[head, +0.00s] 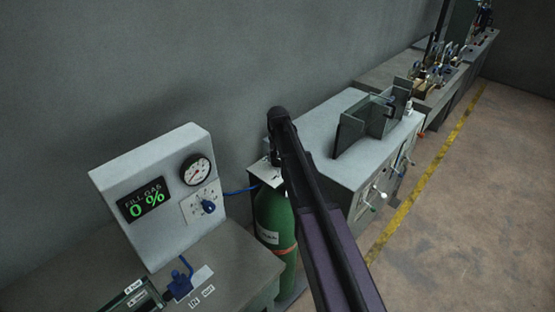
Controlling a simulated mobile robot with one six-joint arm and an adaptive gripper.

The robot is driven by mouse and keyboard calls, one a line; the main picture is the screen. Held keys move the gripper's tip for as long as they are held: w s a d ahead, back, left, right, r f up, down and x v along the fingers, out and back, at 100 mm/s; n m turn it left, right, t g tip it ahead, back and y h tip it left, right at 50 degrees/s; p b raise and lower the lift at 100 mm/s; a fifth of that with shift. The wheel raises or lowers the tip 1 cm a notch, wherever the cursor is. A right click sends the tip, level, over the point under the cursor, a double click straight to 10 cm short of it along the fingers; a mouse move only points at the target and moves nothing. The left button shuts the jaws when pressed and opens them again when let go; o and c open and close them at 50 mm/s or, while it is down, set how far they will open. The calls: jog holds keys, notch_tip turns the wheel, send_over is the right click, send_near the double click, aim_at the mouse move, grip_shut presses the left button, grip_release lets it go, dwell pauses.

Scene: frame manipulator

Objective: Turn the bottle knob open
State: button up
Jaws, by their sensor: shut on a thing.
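The green gas bottle (270,212) stands upright in the gap between the gauge bench and the grey cabinet. It has a white label and an orange band around it. My arm reaches in from the lower right, and my gripper (277,163) points down at the bottle's top, beside a small white plate (262,171). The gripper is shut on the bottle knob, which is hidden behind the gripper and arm. The knob's turned position cannot be seen. The white gauge panel (120,190) shows "FILL GAS 0 %" on its display.
The panel carries a round dial (196,169) and a blue knob (208,207). A blue hose (240,190) runs toward the bottle. A blue valve (180,283) sits on the bench at lower left. The cabinet (315,130) stands close right of the bottle. Open floor (460,200) lies right.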

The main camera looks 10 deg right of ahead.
jog(key=m, duration=0.3)
jog(key=shift+m, duration=2.3)
jog(key=shift+s, duration=0.1)
jog(key=o, duration=1)
jog(key=shift+n, duration=0.3)
